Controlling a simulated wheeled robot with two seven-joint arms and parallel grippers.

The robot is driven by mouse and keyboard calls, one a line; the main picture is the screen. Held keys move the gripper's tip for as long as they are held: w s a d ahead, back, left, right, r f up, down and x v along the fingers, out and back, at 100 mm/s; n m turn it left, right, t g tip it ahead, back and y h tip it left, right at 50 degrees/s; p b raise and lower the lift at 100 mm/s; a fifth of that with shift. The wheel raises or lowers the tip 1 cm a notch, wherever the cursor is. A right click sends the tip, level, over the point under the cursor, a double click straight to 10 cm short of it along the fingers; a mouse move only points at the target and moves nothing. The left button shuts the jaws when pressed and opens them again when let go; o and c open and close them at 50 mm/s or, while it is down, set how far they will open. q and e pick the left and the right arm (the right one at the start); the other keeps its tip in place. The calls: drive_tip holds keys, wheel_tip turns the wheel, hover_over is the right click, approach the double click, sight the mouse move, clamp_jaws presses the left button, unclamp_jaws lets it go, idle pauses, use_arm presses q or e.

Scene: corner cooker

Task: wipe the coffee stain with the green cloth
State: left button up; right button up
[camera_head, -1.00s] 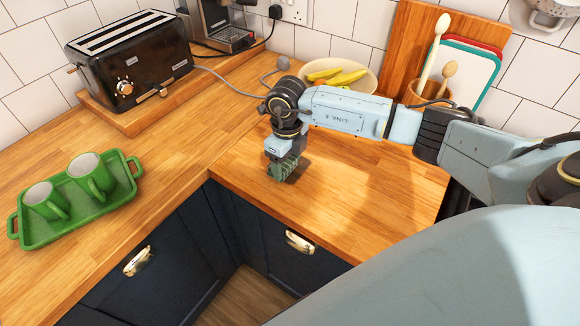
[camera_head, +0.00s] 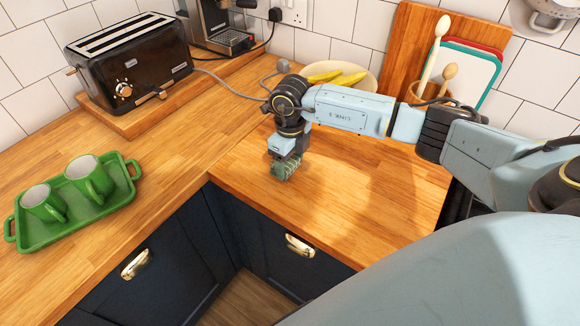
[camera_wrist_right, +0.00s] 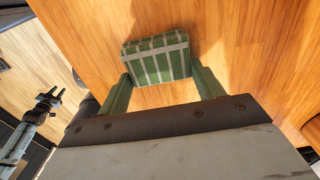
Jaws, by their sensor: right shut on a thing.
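The green cloth (camera_head: 286,168) has pale stripes and looks like a thick folded pad. It also shows in the right wrist view (camera_wrist_right: 157,60). My right gripper (camera_head: 284,163) is shut on it, with one finger at each side, in the right wrist view (camera_wrist_right: 160,82). The gripper points down at the wooden counter (camera_head: 345,205), near its inner corner. I cannot tell whether the cloth touches the counter. No coffee stain shows clearly; it may be hidden under the cloth or gripper. My left gripper is not in the head view.
A green tray (camera_head: 112,208) with two green mugs stands at the left. A black toaster (camera_head: 135,75) and a coffee machine (camera_head: 222,30) stand at the back. A bowl with bananas (camera_head: 340,76) and a utensil pot lie behind my right arm. The counter's front right is clear.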

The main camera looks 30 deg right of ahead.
drive_tip(key=shift+s+a, duration=0.2)
drive_tip(key=shift+a, duration=0.3)
drive_tip(key=shift+s+a, duration=0.2)
drive_tip(key=shift+a, duration=0.3)
drive_tip(key=d, duration=0.1)
drive_tip(key=w+d+b, duration=0.1)
drive_tip(key=d, duration=0.1)
drive_tip(key=shift+w+d+f, duration=0.1)
drive_tip(key=shift+w+f, duration=0.05)
drive_tip(key=shift+w, duration=0.05)
drive_tip(key=shift+w+d+b, duration=0.2)
drive_tip(key=shift+d+b, duration=0.1)
drive_tip(key=shift+d, duration=0.2)
drive_tip(key=shift+r+p, duration=0.6)
drive_tip(key=shift+r, duration=0.35)
